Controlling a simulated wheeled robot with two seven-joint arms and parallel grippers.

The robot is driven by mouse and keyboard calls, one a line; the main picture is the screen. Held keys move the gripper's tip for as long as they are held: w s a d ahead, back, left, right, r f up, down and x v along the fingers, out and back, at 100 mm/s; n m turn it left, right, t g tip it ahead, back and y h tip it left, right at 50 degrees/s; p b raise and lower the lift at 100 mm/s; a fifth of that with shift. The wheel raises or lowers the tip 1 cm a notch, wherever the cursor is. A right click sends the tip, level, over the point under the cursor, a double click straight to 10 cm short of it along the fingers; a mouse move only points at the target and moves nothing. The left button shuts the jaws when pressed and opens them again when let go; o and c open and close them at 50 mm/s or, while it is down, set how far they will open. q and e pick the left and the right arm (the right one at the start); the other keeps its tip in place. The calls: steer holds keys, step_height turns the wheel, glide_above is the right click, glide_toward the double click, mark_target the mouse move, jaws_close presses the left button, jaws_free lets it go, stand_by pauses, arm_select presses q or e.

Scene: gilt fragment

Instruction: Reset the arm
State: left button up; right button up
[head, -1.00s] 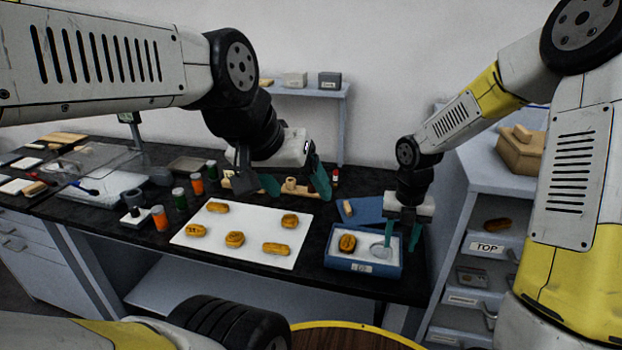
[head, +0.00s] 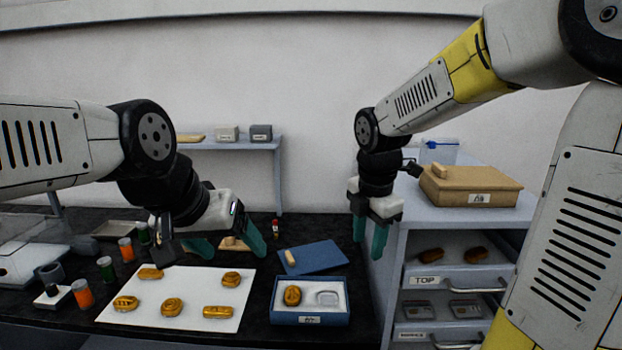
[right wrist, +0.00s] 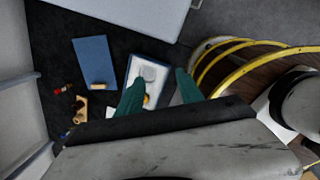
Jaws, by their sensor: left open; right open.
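My left gripper (head: 228,243) has teal fingers spread apart and empty, above the back edge of the white board. My right gripper (head: 369,240) is open and empty, hanging fingers down to the right of the blue box, near the drawer cabinet. In the right wrist view its teal fingers (right wrist: 160,92) are apart with nothing between them. The blue box (head: 310,319) holds one gilt fragment (head: 292,295) on its left and an empty oval hollow on its right. The box also shows in the right wrist view (right wrist: 131,68), partly hidden by a finger.
Several gilt fragments lie on the white board (head: 190,280). The blue lid (head: 318,257) lies behind the box. Jars (head: 82,293) stand at left. The drawer cabinet (head: 450,245) at right has open drawers with fragments and bears a wooden box (head: 470,188). A wall shelf (head: 230,145) is behind.

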steer(key=s+d+r+m+t+y, duration=0.1)
steer(key=s+d+r+m+t, duration=0.1)
steer(key=s+m, duration=0.4)
steer(key=s+d+r+m+t+y, duration=0.1)
steer(key=s+r+m, duration=0.3)
steer(key=m, duration=1.3)
steer(key=s+t, duration=0.1)
steer(key=s, duration=0.1)
steer(key=shift+s+d+r+m, duration=0.3)
steer(key=shift+s+d, duration=0.05)
steer(key=shift+d, duration=0.05)
